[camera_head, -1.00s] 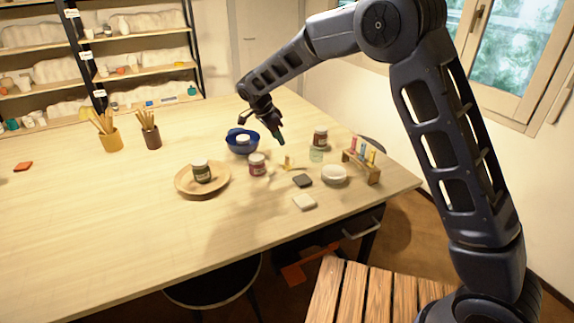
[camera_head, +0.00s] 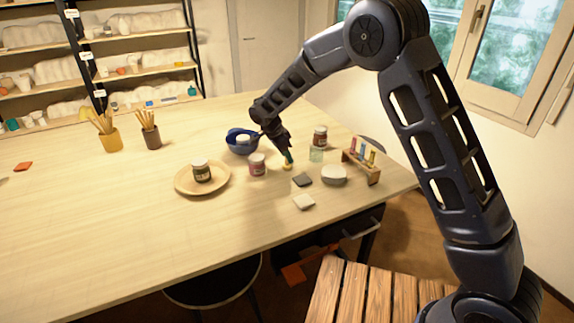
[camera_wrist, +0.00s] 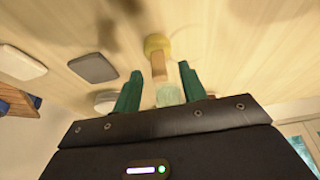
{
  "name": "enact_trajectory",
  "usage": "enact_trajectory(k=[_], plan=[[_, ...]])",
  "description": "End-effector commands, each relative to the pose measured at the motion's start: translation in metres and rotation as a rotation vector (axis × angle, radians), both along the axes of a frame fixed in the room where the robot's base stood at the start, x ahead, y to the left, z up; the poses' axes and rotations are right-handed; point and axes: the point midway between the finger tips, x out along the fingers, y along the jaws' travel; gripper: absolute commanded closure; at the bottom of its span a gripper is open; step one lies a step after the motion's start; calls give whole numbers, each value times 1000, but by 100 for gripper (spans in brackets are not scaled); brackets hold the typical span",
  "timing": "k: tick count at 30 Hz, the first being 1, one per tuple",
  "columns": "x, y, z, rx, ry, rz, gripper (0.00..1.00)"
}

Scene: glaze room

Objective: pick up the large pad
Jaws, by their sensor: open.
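Two flat, rounded square pads lie on the table, a dark grey pad (camera_head: 302,180) and a white pad (camera_head: 304,202) nearer the front edge. I cannot tell for sure which is the large one. A small yellow-headed tool with a short wooden handle (camera_wrist: 157,45) is beside the dark pad. My gripper (camera_head: 289,158) is open, pointing down over this tool. In the wrist view its green fingers (camera_wrist: 161,72) are either side of the handle, apart from it. The dark pad (camera_wrist: 93,68) and white pad (camera_wrist: 20,62) lie left of the fingers there.
Close by are a pink-labelled jar (camera_head: 257,165), a blue bowl (camera_head: 236,149), a white bowl (camera_head: 334,175), a pale green glass (camera_head: 316,154), a brown jar (camera_head: 320,136) and a vial rack (camera_head: 361,167). A wooden plate (camera_head: 183,189) holds a dark jar. The table's front left is clear.

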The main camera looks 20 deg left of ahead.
Motion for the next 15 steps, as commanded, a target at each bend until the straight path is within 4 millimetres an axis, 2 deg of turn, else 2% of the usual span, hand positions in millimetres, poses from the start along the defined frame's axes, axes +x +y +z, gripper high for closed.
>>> enact_trajectory(k=[4,11,15], plan=[[4,-4,-16,-1,1,1,58],[5,-4,-18,0,0,1,58],[5,-4,-18,0,0,1,84]])
